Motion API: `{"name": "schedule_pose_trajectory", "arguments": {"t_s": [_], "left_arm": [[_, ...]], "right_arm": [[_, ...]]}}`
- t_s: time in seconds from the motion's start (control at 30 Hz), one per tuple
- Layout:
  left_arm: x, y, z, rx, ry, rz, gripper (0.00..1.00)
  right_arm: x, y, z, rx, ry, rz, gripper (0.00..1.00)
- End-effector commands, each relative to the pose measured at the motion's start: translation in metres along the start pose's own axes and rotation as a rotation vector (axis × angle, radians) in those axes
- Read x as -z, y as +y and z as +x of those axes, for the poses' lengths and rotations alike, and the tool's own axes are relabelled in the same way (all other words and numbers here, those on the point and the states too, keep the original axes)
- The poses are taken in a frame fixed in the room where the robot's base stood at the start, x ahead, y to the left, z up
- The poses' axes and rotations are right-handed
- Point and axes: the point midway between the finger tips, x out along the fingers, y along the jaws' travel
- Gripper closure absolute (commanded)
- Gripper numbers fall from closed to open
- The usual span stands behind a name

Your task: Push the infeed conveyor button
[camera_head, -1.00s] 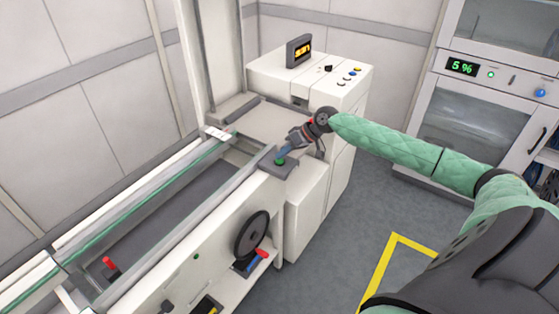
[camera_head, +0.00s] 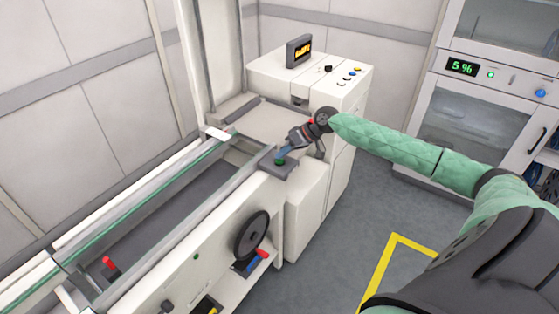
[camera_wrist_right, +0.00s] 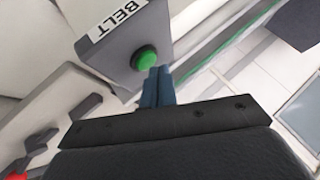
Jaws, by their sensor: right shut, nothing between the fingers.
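The infeed conveyor button is a green round button (camera_wrist_right: 145,60) on a grey box (camera_wrist_right: 112,62) with a "BELT" label in the right wrist view. In the head view the green button (camera_head: 280,161) shows on its grey box (camera_head: 274,172) at the conveyor's near right end. My right gripper (camera_wrist_right: 158,72) is shut and empty, its blue fingertips right beside the button. I cannot tell whether they touch it. In the head view the right gripper (camera_head: 284,152) points down at the button. My left gripper is not in view.
The conveyor (camera_head: 150,205) runs to the lower left, with a black handwheel (camera_head: 251,235) on its front. A white cabinet (camera_head: 310,85) with a display and coloured buttons stands behind the gripper. A glass-door cabinet (camera_head: 470,130) is at the right. Grey floor between is clear.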

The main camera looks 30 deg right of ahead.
Motion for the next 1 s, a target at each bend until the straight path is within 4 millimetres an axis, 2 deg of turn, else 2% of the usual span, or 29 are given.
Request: {"name": "schedule_pose_trajectory", "arguments": {"t_s": [1.0], "left_arm": [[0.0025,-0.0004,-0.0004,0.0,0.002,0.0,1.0]], "right_arm": [[-0.0047,0.0042,0.0061,0.0,0.0,0.0,1.0]]}}
